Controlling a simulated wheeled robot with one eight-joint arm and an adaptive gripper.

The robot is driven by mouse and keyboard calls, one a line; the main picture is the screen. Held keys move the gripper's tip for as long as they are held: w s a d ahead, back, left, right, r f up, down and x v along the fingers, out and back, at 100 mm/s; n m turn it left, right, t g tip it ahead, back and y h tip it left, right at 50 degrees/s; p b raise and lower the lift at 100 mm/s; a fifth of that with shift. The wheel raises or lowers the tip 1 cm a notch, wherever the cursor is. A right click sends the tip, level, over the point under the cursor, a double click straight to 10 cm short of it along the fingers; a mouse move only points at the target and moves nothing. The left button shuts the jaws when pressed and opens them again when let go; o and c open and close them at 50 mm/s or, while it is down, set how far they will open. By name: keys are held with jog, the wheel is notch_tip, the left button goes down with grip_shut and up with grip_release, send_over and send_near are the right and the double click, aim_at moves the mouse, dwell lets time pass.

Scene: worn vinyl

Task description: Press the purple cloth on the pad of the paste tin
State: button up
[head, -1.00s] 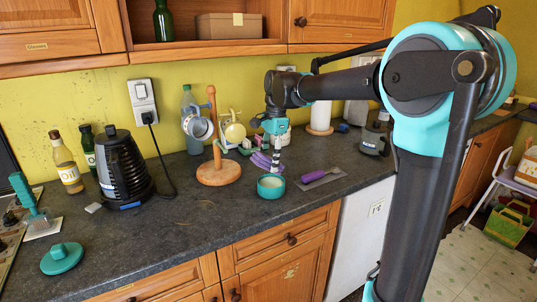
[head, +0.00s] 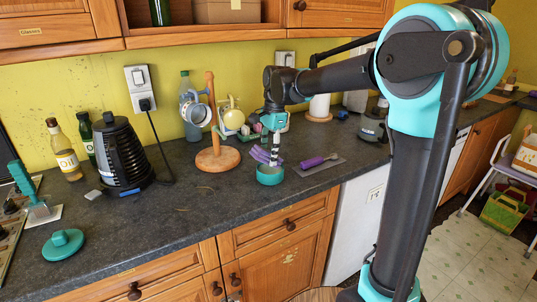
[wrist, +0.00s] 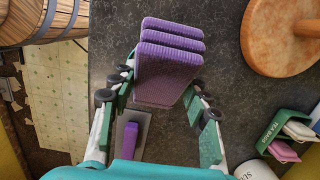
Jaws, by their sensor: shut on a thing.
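My gripper (head: 275,150) points down over the counter and is shut on the folded purple cloth (wrist: 165,70). In the wrist view the cloth sits between both fingers as a stack of thick folds. It also shows in the head view (head: 261,155), left of the fingers. The teal paste tin (head: 270,176) stands on the counter right under the gripper and cloth. I cannot tell whether the cloth touches the pad inside.
A purple-handled trowel (head: 317,163) lies just right of the tin. A wooden mug stand (head: 217,159) with hanging mugs is behind left. A black kettle (head: 120,155), bottles and a teal lidlike disc (head: 63,243) are farther left. The front counter is mostly clear.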

aim_at(266, 150)
jog(key=shift+f, duration=0.35)
dwell(1.3)
jog(key=shift+r, duration=4)
jog(key=shift+f, duration=0.1)
jog(key=shift+f, duration=3.7)
jog(key=shift+f, duration=0.2)
jog(key=shift+c, duration=0.4)
jog(key=shift+r, duration=3.95)
